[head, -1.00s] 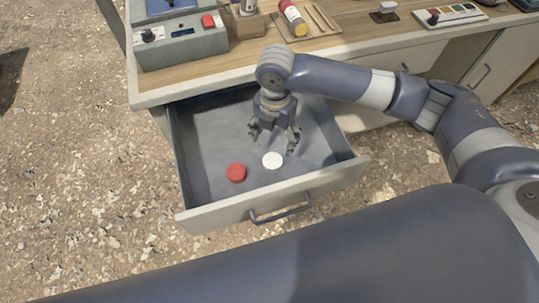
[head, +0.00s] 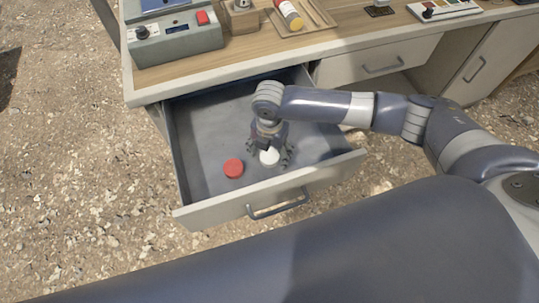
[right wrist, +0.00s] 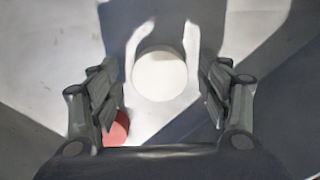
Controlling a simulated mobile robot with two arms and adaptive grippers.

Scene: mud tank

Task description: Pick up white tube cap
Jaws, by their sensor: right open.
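The white tube cap (head: 269,157) is a round white disc lying on the floor of the open drawer (head: 210,205). It also shows in the right wrist view (right wrist: 160,73), between and a little beyond my fingertips. My right gripper (head: 271,158) is inside the drawer above the white cap, pointing down, open and empty. In the right wrist view the open fingers (right wrist: 160,85) stand on either side of the cap, apart from it. My left gripper is not in view.
A red cap (head: 233,168) lies left of the white cap; it shows partly behind the left finger in the wrist view (right wrist: 117,128). The drawer walls surround the gripper. The bench top (head: 245,52) above holds a grey device (head: 175,38) and a bottle (head: 289,15).

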